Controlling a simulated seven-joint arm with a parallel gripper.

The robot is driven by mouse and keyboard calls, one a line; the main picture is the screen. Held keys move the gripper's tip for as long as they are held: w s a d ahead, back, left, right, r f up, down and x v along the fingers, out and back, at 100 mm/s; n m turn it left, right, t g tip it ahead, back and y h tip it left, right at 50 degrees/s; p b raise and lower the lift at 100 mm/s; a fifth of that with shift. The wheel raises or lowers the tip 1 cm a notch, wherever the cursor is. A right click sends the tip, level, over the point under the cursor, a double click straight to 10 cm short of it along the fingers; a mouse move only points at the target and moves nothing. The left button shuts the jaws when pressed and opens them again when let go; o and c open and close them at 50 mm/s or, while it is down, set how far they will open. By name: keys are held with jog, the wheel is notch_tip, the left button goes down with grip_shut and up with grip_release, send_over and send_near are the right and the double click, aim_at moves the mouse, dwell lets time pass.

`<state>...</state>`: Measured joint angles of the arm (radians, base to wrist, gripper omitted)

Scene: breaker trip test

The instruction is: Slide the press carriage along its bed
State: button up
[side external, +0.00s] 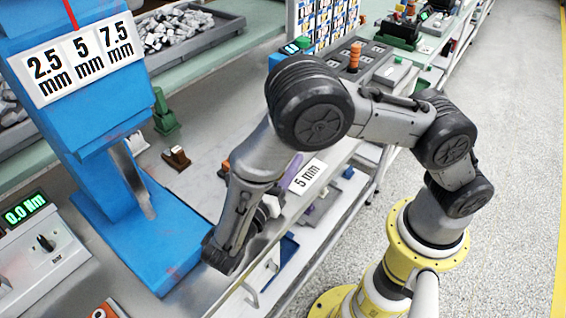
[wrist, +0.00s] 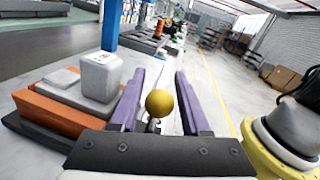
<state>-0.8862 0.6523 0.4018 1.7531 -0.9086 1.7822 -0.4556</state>
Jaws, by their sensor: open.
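My gripper (wrist: 160,76) is open, its two purple fingers pointing away along the bench. A yellow ball knob (wrist: 159,102) on a metal stem shows between the fingers, with a gap visible on both sides. A grey block (wrist: 99,76) on an orange and dark base (wrist: 48,112) stands left of the fingers. I cannot tell whether it is the press carriage. In the side external view one purple finger (side external: 293,171) shows beside the 5 mm card (side external: 307,177). The knob is hidden there by my arm. The blue press frame (side external: 120,215) stands left of my wrist.
A sign (side external: 78,60) reading 2.5, 5 and 7.5 mm is on the press. A box with a 0.0 Nm display (side external: 25,208) is at lower left. A tray of grey parts (side external: 190,35) is at the back. Open floor (side external: 500,130) lies to the right.

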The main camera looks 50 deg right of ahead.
jog(key=s+a, duration=0.2)
jog(key=a, duration=1.1)
jog(key=shift+s+a, duration=0.2)
jog(key=shift+s, duration=0.1)
jog(key=shift+a, duration=0.1)
jog(key=d+r+m+g+y, duration=0.3)
jog(key=d+r+m+y, duration=0.1)
jog(key=d, duration=0.4)
jog(key=d+r+m+g+y, duration=0.3)
jog(key=d+r+m+y, duration=0.15)
jog(key=d, duration=0.25)
jog(key=s+d+r+m+t+y, duration=0.3)
jog(key=s+d+m+t+y, duration=0.5)
jog(key=s+m, duration=0.3)
jog(key=m+y, duration=0.1)
jog(key=m, duration=0.2)
jog(key=shift+d+r, duration=0.3)
jog(key=shift+r, duration=0.05)
jog(key=shift+s, duration=0.1)
dwell(0.4)
